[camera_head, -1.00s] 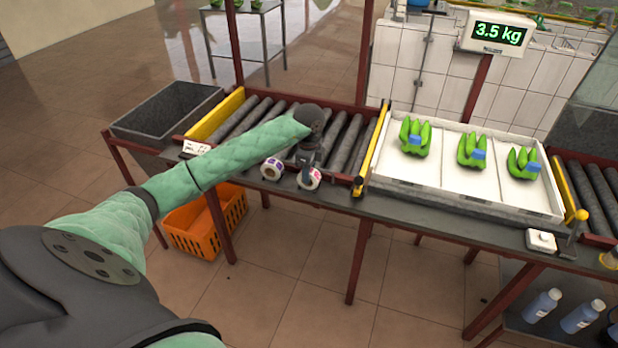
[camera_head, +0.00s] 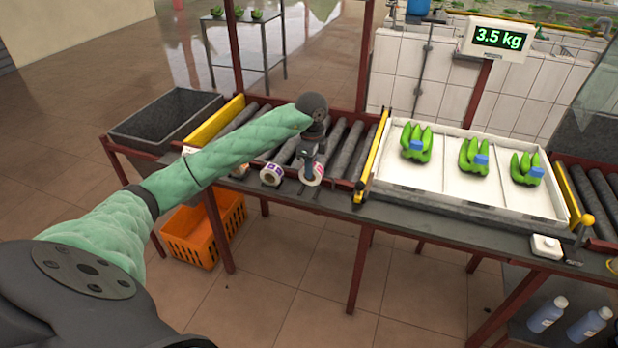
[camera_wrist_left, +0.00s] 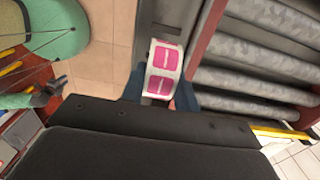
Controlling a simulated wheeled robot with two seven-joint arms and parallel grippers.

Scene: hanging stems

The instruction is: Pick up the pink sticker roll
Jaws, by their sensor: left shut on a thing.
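The pink sticker roll (camera_wrist_left: 165,58) has a white band with pink labels in the left wrist view. My left gripper (camera_wrist_left: 160,92) is shut on it, with one finger on each side. In the head view the held roll (camera_head: 308,177) shows below my left gripper (camera_head: 312,166), at the front edge of the roller bench, partly hidden by the gripper. It appears slightly above the bench edge. A second roll with purple marks (camera_head: 271,175) stands on the edge to its left. A dark-ended green limb at the left of the wrist view may be my right arm; its jaws are unclear.
Behind the gripper lie the rollers (camera_head: 346,150). A white tray (camera_head: 440,200) with green banana bunches (camera_head: 474,157) stands to the right, beyond a yellow bar (camera_head: 371,160). A dark bin (camera_head: 160,120) stands at the left. An orange crate (camera_head: 200,235) sits below. A scale display reads 3.5 kg (camera_head: 499,38).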

